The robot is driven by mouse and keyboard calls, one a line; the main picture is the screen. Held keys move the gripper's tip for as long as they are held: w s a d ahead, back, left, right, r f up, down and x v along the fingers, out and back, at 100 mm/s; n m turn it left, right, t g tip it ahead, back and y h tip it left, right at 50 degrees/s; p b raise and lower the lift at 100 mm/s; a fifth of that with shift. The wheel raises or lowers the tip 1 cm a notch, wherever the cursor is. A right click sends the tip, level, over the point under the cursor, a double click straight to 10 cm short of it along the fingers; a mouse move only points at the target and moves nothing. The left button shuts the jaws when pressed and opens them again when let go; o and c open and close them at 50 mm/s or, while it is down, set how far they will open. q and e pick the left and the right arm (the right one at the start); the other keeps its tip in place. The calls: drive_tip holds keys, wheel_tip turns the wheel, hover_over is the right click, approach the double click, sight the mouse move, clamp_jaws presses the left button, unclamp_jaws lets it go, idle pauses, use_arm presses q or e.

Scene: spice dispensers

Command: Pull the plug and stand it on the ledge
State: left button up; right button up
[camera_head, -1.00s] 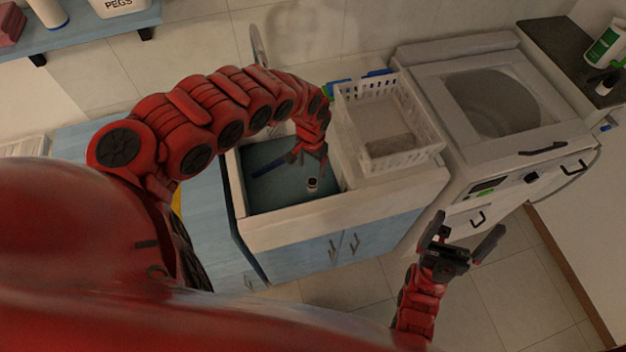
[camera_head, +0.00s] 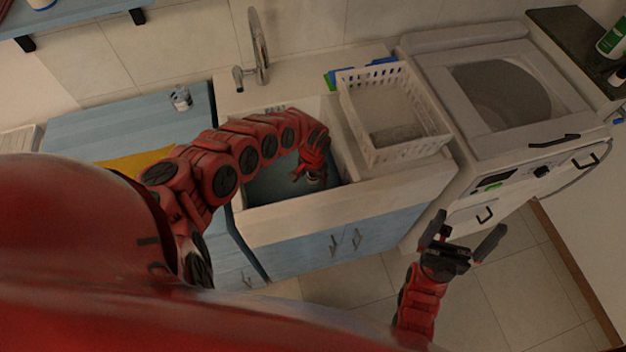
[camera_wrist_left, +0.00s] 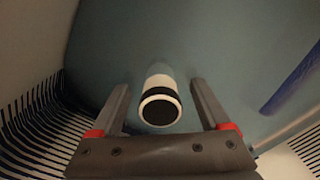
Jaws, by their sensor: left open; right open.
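The plug (camera_wrist_left: 160,100) is a short white cylinder with a black band and a dark round top. It stands in the blue-green water of the sink. In the head view only a small part of it (camera_head: 314,182) shows beside my left gripper (camera_head: 306,174). In the left wrist view my left gripper (camera_wrist_left: 160,86) is open, with one finger on each side of the plug and a gap on both sides. The white sink rim (camera_head: 290,217) forms a flat edge around the basin. My right gripper (camera_head: 470,226) is open and empty over the floor in front of the cabinet.
A white basket (camera_head: 395,145) stands right of the basin. A tap (camera_head: 259,45) rises behind it. A blue stick-like thing (camera_wrist_left: 291,80) lies in the sink. A small jar (camera_head: 181,98) stands on the blue counter at left. The washing machine (camera_head: 495,100) is at right.

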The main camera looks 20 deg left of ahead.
use_arm(q)
clamp_jaws()
drive_tip(key=c, duration=0.8)
unclamp_jaws()
clamp_jaws()
drive_tip(key=shift+r+p, duration=0.45)
drive_tip(key=shift+r+p, duration=0.3)
drive_tip(key=shift+r, duration=0.05)
drive_tip(key=shift+r+p, duration=0.75)
drive_tip(key=shift+r+p, duration=1.8)
drive_tip(key=shift+r, duration=0.2)
